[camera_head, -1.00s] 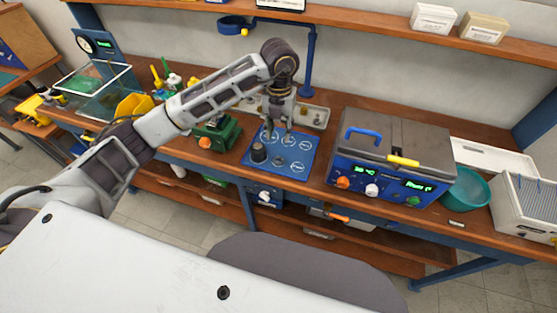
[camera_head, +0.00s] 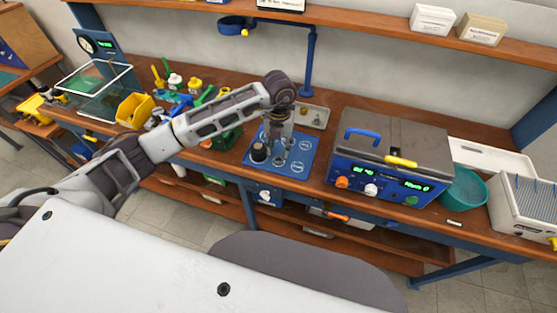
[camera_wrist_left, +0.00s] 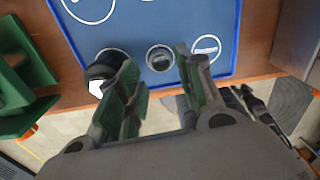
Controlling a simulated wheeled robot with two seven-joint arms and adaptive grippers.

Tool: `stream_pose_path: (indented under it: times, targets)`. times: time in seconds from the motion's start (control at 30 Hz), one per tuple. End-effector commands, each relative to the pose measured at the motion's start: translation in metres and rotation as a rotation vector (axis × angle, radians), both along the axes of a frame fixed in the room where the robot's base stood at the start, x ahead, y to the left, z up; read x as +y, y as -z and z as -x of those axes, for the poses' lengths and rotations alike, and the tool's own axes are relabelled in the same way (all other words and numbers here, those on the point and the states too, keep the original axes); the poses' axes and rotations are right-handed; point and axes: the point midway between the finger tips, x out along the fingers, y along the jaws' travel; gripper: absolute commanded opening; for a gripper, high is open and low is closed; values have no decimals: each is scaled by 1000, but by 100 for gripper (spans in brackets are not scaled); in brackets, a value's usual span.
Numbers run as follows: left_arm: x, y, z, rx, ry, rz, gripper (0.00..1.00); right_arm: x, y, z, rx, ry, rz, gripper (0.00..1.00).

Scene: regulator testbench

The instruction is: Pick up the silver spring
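A blue mat (camera_head: 307,147) with white circle outlines lies on the bench. A small round silver-grey piece, seemingly the silver spring (camera_wrist_left: 160,58), stands on it, though its coils are too small to make out. A dark cylinder (camera_head: 258,152) stands on the mat to its left; it also shows in the left wrist view (camera_wrist_left: 104,66). My left gripper (camera_head: 280,157) points down over the mat. In the left wrist view its open fingers (camera_wrist_left: 160,68) are on either side of the silver piece, with nothing gripped. My right gripper is not in view.
A grey tray (camera_head: 323,117) with small parts lies behind the mat. A blue bath unit (camera_head: 385,187) stands to the right and a green fixture (camera_head: 226,139) to the left. A yellow bin (camera_head: 134,111) and bottles stand further left.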

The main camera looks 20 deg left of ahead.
Motion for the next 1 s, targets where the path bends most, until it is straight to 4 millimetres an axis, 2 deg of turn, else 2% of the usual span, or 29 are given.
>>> stream_pose_path:
  times: [0.27,0.7,1.0]
  targets:
    - [0,9,2,1,0,0,37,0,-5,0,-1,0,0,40]
    - [0,50,4,1,0,-1,37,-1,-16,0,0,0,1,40]
    - [0,52,4,0,0,0,37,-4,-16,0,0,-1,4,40]
